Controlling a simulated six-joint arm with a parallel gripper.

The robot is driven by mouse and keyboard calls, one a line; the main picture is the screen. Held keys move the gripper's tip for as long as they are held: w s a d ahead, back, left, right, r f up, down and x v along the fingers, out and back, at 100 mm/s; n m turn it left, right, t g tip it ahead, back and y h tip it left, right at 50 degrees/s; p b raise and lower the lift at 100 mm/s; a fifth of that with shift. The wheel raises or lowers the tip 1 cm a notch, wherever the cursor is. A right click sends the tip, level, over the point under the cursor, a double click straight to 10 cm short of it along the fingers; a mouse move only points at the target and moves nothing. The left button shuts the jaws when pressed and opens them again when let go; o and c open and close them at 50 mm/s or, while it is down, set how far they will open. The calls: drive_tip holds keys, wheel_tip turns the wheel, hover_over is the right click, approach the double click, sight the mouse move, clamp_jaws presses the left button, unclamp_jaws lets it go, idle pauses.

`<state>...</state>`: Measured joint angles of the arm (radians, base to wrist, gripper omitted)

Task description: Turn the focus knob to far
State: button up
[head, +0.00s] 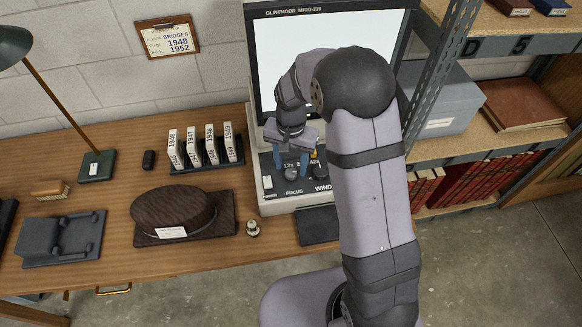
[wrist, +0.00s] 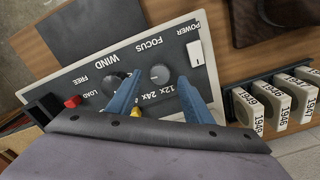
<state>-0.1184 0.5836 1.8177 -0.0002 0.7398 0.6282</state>
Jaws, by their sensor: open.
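The microfilm reader (head: 262,192) stands at the back with a lit screen. Its front panel shows in the wrist view (wrist: 135,58), upside down, lettered POWER, FOCUS and WIND. The focus knob (wrist: 160,73) is a small round dark grey knob below the FOCUS label; it also shows in the head view (head: 291,172). My gripper (wrist: 160,79) is open over the panel, one blue finger on each side of the focus knob in the picture. My gripper also shows in the head view (head: 290,168). I cannot tell whether the fingers touch the knob, and no pointer mark is readable.
The wind knob (wrist: 111,85) sits close beside one finger. A red lever (wrist: 72,101) and a white power switch (wrist: 195,53) are on the panel. A rack of film boxes (head: 206,163) stands left of the reader, with a brass piece (head: 253,229) in front.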

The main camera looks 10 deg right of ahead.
sight(290, 170)
drive_tip(key=shift+r+b, duration=0.5)
drive_tip(key=shift+r, duration=2.15)
drive_tip(key=shift+w+n, duration=0.4)
drive_tip(key=shift+n, duration=0.8)
drive_tip(key=s+f+n, duration=0.1)
drive_tip(key=s, duration=0.1)
drive_tip(key=s+f+n, duration=0.1)
drive_tip(key=s+f, duration=0.1)
drive_tip(key=shift+s+d+f, duration=0.1)
drive_tip(key=shift+d+f, duration=0.1)
drive_tip(key=s+d+r, duration=0.1)
drive_tip(key=s+d, duration=0.1)
drive_tip(key=s, duration=0.6)
drive_tip(key=s+d+r+n, duration=0.1)
drive_tip(key=s+d+r, duration=0.1)
drive_tip(key=s, duration=0.6)
drive_tip(key=shift+s+d+r, duration=0.2)
drive_tip(key=shift+s+d, duration=0.1)
drive_tip(key=shift+d, duration=0.05)
